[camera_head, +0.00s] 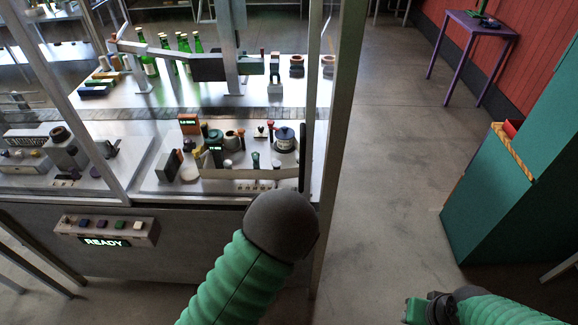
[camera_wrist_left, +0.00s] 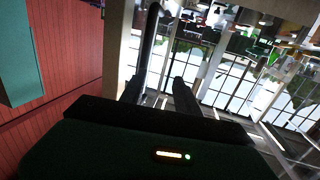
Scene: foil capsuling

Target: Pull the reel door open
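The reel door (camera_head: 190,200) seems to be the glazed, metal-framed panel at the machine's right front; it looks closed. A dark upright bar handle (camera_head: 305,155) runs along its right edge. My left arm's dark grey rounded wrist stands just below the handle and hides the left gripper in the head view. In the left wrist view, my left gripper (camera_wrist_left: 158,92) has two dark fingers apart, with the handle (camera_wrist_left: 148,45) close to the left finger. I cannot tell whether they touch. My right gripper (camera_head: 430,308) is low at the right, far from the door, its fingers unclear.
Behind the glass are reel and tool parts, and green bottles (camera_head: 183,48) stand farther back. A button panel (camera_head: 105,228) with a READY sign is on the machine front. A teal cabinet (camera_head: 495,205) and purple table (camera_head: 485,25) stand right. The floor between is clear.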

